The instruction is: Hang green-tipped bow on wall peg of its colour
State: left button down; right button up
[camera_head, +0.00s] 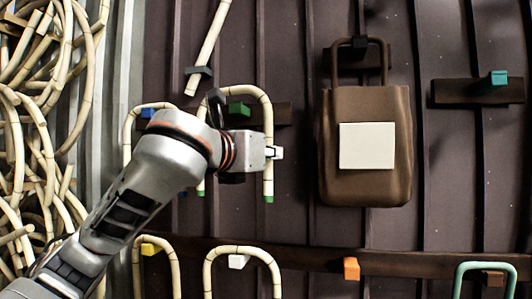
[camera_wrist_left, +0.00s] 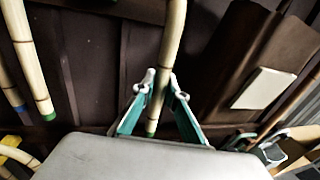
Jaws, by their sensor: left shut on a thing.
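The green-tipped bow (camera_head: 240,90) is an upside-down U of pale cane, upright against the dark wall. Its arch shows a little above the green peg (camera_head: 239,108); I cannot tell whether it rests on that peg. My left gripper (camera_head: 276,152) is shut on its right leg, above the green end. The wrist view shows this leg (camera_wrist_left: 171,40) between the teal-sided fingers (camera_wrist_left: 161,85). The other leg's green tip (camera_head: 201,190) shows below my arm, which hides part of that leg. My right gripper is in neither view.
A bow hangs at the blue peg (camera_head: 148,113), close left. Below are the yellow peg (camera_head: 148,249), white peg (camera_head: 238,261) and orange peg (camera_head: 351,268). A brown bag (camera_head: 365,188) hangs to the right. A teal peg (camera_head: 498,79) is farther right. Cane coils (camera_head: 40,150) crowd the left.

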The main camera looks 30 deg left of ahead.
pick_arm(q)
jog(key=shift+w+a+f, duration=0.2)
jog(key=shift+w, duration=0.55)
jog(key=shift+w+a+f, duration=0.15)
jog(key=shift+w+a, duration=0.05)
jog(key=shift+w, duration=0.55)
jog(key=shift+w+a+f, duration=0.2)
jog(key=shift+w, duration=0.55)
jog(key=c, duration=2)
grip_release()
jog(key=shift+o, duration=0.2)
jog(key=shift+f, duration=0.1)
jog(key=s, duration=1.2)
jog(key=shift+d, duration=0.25)
